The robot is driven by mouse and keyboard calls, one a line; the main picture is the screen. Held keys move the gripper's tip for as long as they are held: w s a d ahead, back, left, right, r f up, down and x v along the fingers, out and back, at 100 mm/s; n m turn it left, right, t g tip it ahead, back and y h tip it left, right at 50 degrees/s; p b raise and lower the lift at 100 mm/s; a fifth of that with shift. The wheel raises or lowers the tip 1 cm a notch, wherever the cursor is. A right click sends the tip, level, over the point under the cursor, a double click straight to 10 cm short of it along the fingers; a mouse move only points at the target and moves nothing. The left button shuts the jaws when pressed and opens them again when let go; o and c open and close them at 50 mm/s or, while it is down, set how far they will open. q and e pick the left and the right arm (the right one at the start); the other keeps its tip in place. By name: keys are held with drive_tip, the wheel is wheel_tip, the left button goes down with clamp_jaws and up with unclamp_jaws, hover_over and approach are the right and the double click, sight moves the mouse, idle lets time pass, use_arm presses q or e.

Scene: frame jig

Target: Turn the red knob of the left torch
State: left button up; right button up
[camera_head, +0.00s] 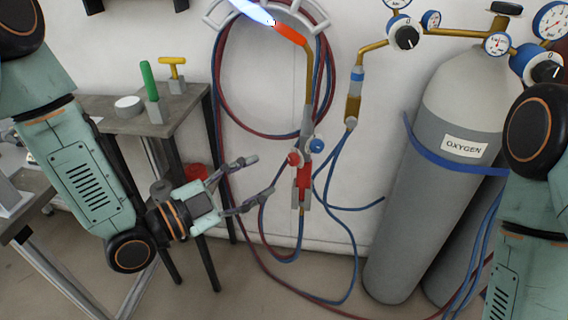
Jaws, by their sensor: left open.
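The left torch (304,178) hangs upright against the white wall, with a red handle and a brass neck. Its tip glows orange and a blue-white flame (252,11) points up and left. The red knob (293,158) sits on the left side of the torch body, and a blue knob (316,145) on its right side. My left gripper (262,175) is open and empty. Its fingers point right toward the red knob, with a small gap in the picture; the distance in depth is hard to tell. My right gripper is out of view; only my right arm shows.
A second torch (353,105) hangs to the right. Red and blue hoses (327,95) loop around the left torch. A grey oxygen cylinder (425,190) with gauges stands at right. A small metal table (105,115) with green and yellow-handled tools stands at left.

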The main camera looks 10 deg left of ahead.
sight(290, 161)
use_arm(q)
drive_tip(key=shift+b+x, duration=0.6)
drive_tip(key=shift+x, duration=3.1)
drive_tip(key=shift+c, duration=0.2)
drive_tip(key=shift+f, duration=0.1)
clamp_jaws()
